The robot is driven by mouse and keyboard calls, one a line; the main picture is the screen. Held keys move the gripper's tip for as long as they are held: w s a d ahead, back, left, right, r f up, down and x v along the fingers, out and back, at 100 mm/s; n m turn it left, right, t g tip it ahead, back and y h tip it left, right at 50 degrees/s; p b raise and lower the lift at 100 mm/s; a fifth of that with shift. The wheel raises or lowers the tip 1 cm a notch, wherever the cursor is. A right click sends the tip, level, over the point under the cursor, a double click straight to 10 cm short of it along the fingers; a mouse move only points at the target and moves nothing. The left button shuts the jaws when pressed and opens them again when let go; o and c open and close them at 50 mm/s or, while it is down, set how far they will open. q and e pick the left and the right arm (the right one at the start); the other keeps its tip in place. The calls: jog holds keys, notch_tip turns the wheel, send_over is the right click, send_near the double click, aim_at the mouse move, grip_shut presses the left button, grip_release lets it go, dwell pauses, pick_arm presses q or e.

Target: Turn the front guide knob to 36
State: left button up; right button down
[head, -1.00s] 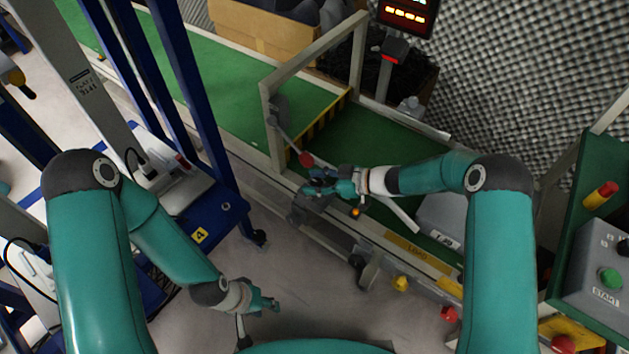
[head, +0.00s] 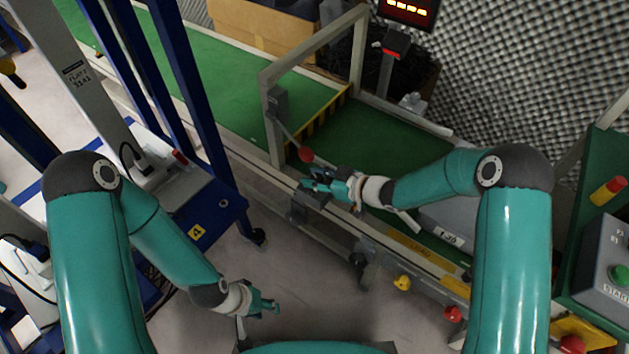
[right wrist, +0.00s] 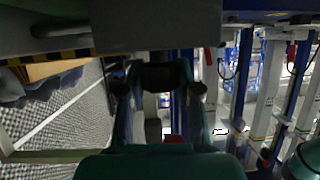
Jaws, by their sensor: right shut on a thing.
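My right gripper (head: 314,181) is at the near rail of the green conveyor, above a dark block (head: 309,199) on that rail. In the right wrist view its fingers are shut on a black knob (right wrist: 160,76), which lies between the two fingertips under a grey body (right wrist: 150,25). In the head view the gripper hides the knob, and no scale or pointer reading can be made out. My left gripper (head: 268,304) hangs low over the floor, away from the conveyor; its fingers are too small to judge.
A red-ended lever (head: 306,155) stands just above my right gripper, beside the metal frame (head: 274,130). The green conveyor belt (head: 385,138) runs behind it. Yellow (head: 403,282) and red (head: 452,313) knobs sit along the near side. A blue cart (head: 205,215) stands left.

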jog(key=m+t+h+b, duration=0.4)
jog(key=m+b, duration=0.1)
jog(key=b, duration=0.2)
jog(key=shift+f+b, duration=0.15)
jog(key=shift+b, duration=0.2)
jog(key=shift+m+t+h+b, duration=0.5)
jog(key=shift+m+t+h, duration=0.2)
jog(key=shift+m+h, duration=0.25)
jog(key=shift+w+a+r+m+h, duration=0.1)
jog(key=shift+r+m+h, duration=0.15)
jog(key=shift+m+h, duration=0.3)
jog(key=m+t+h+p, duration=0.1)
jog(key=m+h, duration=0.1)
jog(key=h, duration=0.1)
jog(key=shift+r, duration=0.2)
jog(key=shift+w+d+m+h+p, duration=0.1)
jog(key=shift+d+m+h+p, duration=0.1)
jog(key=shift+m+h+p, duration=1)
jog(key=shift+m+h, duration=0.5)
jog(key=shift+h, duration=0.1)
jog(key=c, duration=0.8)
grip_release()
jog(key=shift+f, duration=0.15)
jog(key=shift+o, duration=0.2)
